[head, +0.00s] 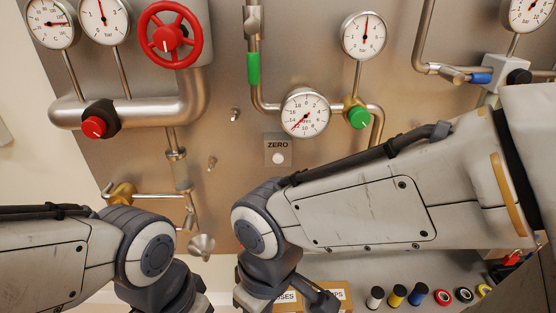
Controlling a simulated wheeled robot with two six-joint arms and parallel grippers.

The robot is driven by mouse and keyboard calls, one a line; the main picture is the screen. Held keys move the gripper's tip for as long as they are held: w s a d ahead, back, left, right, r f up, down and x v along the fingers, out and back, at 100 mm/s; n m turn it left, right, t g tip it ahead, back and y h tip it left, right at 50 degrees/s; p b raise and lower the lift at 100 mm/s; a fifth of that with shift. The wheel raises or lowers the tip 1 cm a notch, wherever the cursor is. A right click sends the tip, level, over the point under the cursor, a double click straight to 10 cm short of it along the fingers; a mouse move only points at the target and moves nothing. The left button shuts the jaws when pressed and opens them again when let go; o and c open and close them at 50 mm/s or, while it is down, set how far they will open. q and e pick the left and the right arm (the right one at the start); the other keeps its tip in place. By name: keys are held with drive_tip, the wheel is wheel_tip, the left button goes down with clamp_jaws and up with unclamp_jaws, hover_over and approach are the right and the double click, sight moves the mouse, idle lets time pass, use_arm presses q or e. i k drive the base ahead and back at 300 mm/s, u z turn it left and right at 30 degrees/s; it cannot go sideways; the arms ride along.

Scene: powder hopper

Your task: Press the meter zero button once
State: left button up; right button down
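The zero button (278,158) is a small round white button on a grey square plate under the label ZERO. It is on the wall panel, just below and left of a round meter (305,113) with a red needle pointing to the lower left. My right gripper (283,298) is low in the picture, below the button and apart from it, partly cut off by the bottom edge. My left gripper (182,301) is at the bottom edge, further left, mostly out of the picture. Whether either one is open or shut is not clear.
A red handwheel (170,36), red knob (95,126), green knob (358,117) and several gauges with pipes are on the panel (225,70). A funnel (201,246) hangs below. Cardboard boxes (338,291) and several coloured cylinders (397,294) are at the bottom.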

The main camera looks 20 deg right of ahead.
sight(277, 158)
drive_tip(key=u, duration=1.45)
drive_tip(key=k, duration=1.15)
drive_tip(key=z, duration=1.3)
drive_tip(key=i, duration=0.5)
